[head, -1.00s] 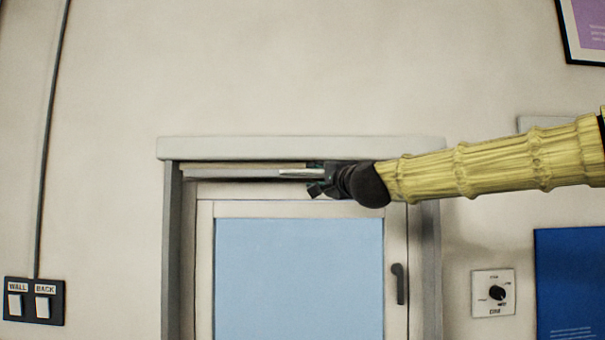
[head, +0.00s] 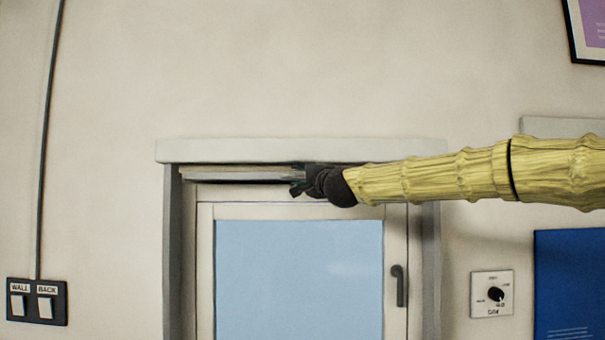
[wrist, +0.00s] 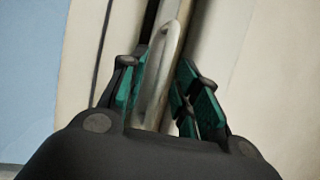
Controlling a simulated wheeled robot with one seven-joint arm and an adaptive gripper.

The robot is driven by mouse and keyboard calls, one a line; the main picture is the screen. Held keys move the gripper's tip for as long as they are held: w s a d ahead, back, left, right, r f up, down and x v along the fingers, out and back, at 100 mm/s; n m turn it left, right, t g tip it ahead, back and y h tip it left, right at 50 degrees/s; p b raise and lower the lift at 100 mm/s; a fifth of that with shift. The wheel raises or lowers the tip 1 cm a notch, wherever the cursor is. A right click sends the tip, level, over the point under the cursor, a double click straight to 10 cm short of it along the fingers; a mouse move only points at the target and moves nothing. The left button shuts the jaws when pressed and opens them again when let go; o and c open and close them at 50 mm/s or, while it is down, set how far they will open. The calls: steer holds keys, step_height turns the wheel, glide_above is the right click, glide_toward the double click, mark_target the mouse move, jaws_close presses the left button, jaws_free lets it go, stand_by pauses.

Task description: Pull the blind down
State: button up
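The blind is rolled up at the top of the window, showing as a thin pale slat-like rail (head: 235,176) under the grey head box (head: 300,151). My gripper (head: 297,180) is at the rail, reaching in from the right. In the wrist view the rail (wrist: 165,70) runs between the two green-padded fingers (wrist: 160,92) of my gripper. The fingers stand apart around it; the left pad is close to the rail and a dark gap shows on the right side. My gripper and forearm hide the rail's right part in the head view.
The window pane (head: 300,275) below is uncovered, with a dark handle (head: 400,286) on its right frame. A dial plate (head: 492,294) and a blue poster (head: 570,280) are on the right wall. A switch panel (head: 37,302) is at lower left.

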jaws_close()
stand_by(0.3)
step_height(320, 180, down, 70)
steer(key=b, duration=4.3)
steer(key=shift+f, duration=0.25)
steer(key=shift+a+f, duration=0.1)
jaws_free()
steer(key=shift+b, duration=0.3)
